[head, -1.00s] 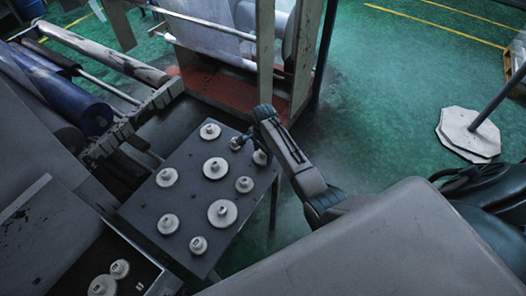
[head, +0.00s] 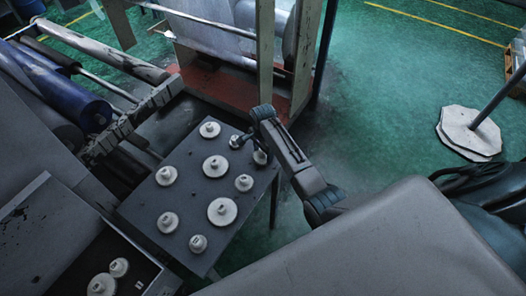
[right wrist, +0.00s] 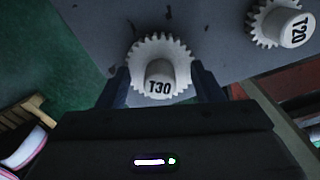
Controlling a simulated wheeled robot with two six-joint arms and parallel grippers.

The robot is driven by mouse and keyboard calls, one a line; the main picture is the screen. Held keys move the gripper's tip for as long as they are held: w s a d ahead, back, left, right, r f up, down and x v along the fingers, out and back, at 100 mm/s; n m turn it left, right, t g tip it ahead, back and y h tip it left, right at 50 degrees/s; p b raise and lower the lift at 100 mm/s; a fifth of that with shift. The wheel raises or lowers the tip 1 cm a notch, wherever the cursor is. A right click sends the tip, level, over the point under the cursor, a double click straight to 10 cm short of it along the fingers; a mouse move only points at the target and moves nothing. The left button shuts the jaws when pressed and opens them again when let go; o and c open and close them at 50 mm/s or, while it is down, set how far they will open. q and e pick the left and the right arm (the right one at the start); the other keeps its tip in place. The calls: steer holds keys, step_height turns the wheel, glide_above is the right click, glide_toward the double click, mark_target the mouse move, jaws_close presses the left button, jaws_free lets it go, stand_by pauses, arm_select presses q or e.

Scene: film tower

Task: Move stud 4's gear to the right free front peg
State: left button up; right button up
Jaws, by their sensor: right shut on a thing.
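In the right wrist view, a pale toothed gear marked T30 (right wrist: 160,66) sits between the two dark fingers of my right gripper (right wrist: 162,88), which is shut on it. In the head view, my right gripper (head: 250,147) is over the far right corner of the dark plate (head: 190,205). A pale piece (head: 260,157) shows beside its fingers, mostly hidden. Whether the gear touches the plate is unclear. A gear marked T20 (right wrist: 282,24) lies to the right in the wrist view. Stud numbers and free pegs cannot be made out. My left gripper is not in view.
Several pale gears, including a large one (head: 222,211), stand across the plate. An open tray (head: 150,267) with more gears is at the lower left. Rollers (head: 75,100) and a frame post (head: 264,60) stand beyond the plate.

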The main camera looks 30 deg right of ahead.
steer(key=shift+f, duration=0.35)
steer(key=o, duration=1.1)
step_height(320, 180, up, 11)
steer(key=b, duration=0.3)
steer(key=shift+f, duration=0.1)
